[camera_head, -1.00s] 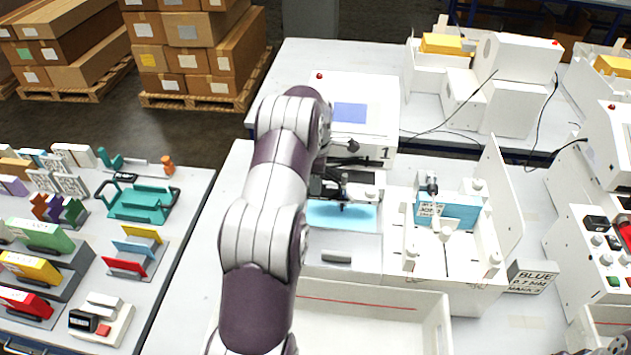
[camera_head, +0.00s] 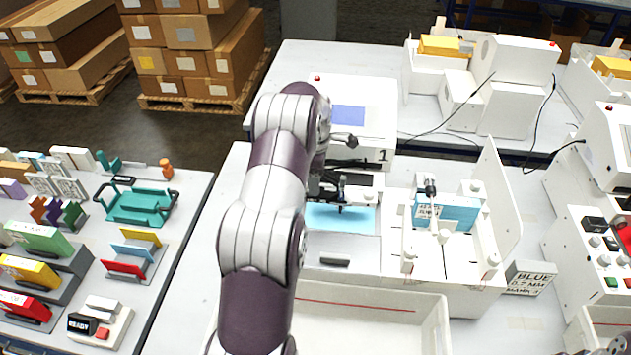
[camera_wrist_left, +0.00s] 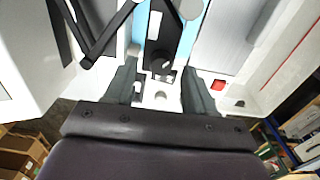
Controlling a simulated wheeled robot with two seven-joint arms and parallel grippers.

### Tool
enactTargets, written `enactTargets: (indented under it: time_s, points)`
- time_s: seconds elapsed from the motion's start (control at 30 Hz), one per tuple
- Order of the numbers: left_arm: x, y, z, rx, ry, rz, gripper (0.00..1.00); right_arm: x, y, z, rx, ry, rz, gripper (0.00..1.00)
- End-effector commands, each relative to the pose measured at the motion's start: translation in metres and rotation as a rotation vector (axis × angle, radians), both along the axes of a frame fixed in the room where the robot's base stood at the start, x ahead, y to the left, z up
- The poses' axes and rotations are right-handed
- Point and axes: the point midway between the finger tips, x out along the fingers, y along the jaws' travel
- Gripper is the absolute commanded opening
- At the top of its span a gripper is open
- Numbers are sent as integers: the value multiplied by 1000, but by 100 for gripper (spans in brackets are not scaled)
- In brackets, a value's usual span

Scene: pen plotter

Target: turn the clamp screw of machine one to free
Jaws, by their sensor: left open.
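Machine one (camera_head: 358,116) is a white plotter marked 1, with a blue screen, at the back middle of the table. Its dark pen carriage (camera_head: 360,181) sits over a light-blue sheet (camera_head: 345,217). My left gripper (camera_head: 328,186) is at the carriage, partly hidden by its own arm. In the left wrist view, its two dark fingers (camera_wrist_left: 160,88) are apart. A dark round knob (camera_wrist_left: 161,68), which looks like the clamp screw, lies just beyond and between the fingertips. I cannot tell whether they touch it.
A white open bin (camera_head: 370,302) stands in front of the machine. A side table on the left holds coloured racks and a READY box (camera_head: 100,321).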

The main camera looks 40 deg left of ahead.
Motion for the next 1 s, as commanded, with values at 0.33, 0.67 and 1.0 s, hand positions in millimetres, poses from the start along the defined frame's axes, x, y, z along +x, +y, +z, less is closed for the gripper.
enactTargets:
  time_s: [0.33,0.67,1.0]
  points:
    - [1,-2,100,1,0,-1,55,0,0,86,0,-1,0,43]
    - [1,-2,109,1,0,-1,55,0,0,93,0,0,0,43]
    - [1,-2,109,2,-1,-1,55,0,0,93,0,0,0,43]
